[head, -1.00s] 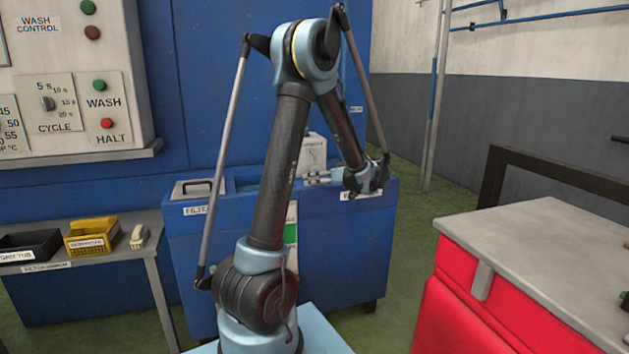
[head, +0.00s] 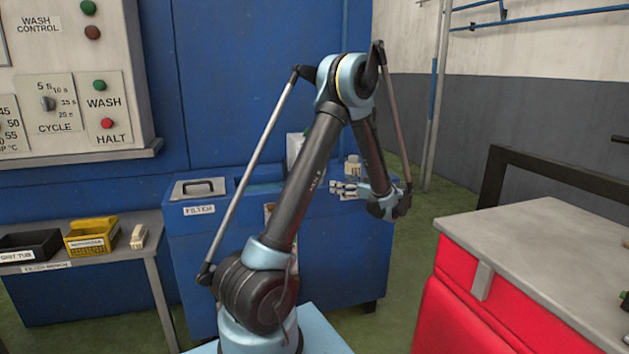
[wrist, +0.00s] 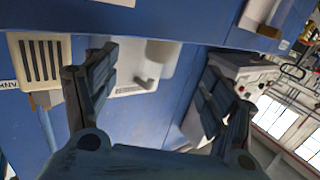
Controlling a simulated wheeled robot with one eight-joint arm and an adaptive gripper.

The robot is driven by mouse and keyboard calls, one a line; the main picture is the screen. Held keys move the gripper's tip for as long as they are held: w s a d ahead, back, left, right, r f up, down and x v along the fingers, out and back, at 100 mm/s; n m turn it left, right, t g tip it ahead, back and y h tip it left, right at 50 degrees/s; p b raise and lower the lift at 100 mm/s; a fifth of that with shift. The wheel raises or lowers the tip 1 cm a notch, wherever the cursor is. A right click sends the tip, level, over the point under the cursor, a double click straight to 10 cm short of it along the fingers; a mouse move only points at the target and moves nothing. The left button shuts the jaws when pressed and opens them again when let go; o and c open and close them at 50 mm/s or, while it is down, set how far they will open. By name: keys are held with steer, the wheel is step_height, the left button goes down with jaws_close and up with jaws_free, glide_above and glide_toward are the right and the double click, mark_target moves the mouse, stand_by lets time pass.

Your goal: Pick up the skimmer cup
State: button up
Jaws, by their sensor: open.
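My gripper (head: 338,190) is open and empty near the top front edge of the blue tank in the head view, fingers pointing left. A small pale cup-like thing (head: 352,167) stands just behind it on the tank top; I take it for the skimmer cup. In the wrist view a white thing with a stubby handle (wrist: 158,62) shows beyond and between the spread fingers of my gripper (wrist: 160,68); it is probably the same cup. No contact between finger and cup is visible. My gripper hides part of the cup's base in the head view.
The blue tank (head: 340,245) has a grey filter lid with a handle (head: 197,188) at left. A white item (head: 295,145) is partly hidden behind my arm. A beige slotted piece (wrist: 40,60) shows at left in the wrist view. A red cabinet (head: 470,275) stands at right.

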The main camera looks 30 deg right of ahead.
steer(key=shift+a+r+x, duration=0.15)
steer(key=shift+x, duration=2.55)
steer(key=shift+a+r+x, duration=0.1)
steer(key=shift+x, duration=2.55)
steer(key=shift+s, duration=0.1)
steer(key=c, duration=1.1)
